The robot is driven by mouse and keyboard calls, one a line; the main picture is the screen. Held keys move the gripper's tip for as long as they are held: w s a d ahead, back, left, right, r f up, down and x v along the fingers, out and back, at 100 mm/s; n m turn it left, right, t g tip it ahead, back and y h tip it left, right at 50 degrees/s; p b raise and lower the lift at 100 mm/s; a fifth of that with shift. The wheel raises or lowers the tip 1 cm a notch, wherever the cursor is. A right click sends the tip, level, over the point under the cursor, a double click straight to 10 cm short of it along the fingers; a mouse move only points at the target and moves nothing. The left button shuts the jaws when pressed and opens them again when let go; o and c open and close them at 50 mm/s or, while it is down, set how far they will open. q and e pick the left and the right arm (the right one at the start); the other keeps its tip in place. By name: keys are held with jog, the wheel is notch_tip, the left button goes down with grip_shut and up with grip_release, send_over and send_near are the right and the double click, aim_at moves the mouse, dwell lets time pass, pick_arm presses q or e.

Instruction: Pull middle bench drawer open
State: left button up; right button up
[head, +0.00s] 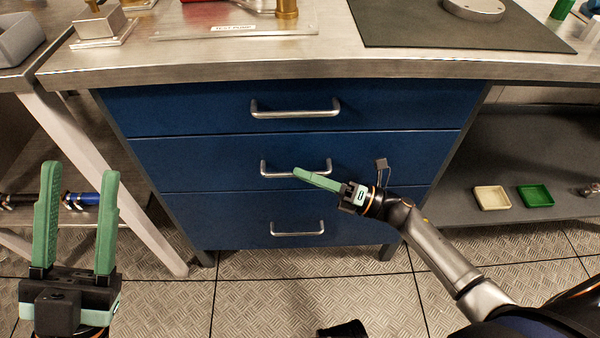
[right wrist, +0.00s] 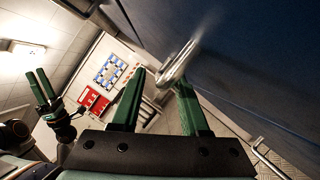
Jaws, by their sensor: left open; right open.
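The blue bench has three stacked drawers, all flush with its front. The middle drawer (head: 210,163) has a silver bar handle (head: 268,168). My right gripper (head: 299,174) is at this handle, its green fingers overlapping the handle's right half in the head view. In the right wrist view the handle (right wrist: 178,64) shows at the fingertips of the open right gripper (right wrist: 160,80), seemingly between them; contact cannot be told. My left gripper (head: 81,168) is open and empty, upright at the lower left, away from the drawers. It also shows in the right wrist view (right wrist: 41,85).
The top drawer handle (head: 295,111) and bottom drawer handle (head: 297,230) lie above and below. The metal benchtop (head: 230,68) overhangs the drawers. A right shelf holds a cream tray (head: 491,198) and a green tray (head: 535,196). Floor before the drawers is mostly clear.

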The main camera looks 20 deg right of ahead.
jog(key=shift+x, duration=0.75)
jog(key=shift+c, duration=0.4)
grip_shut()
dwell(0.5)
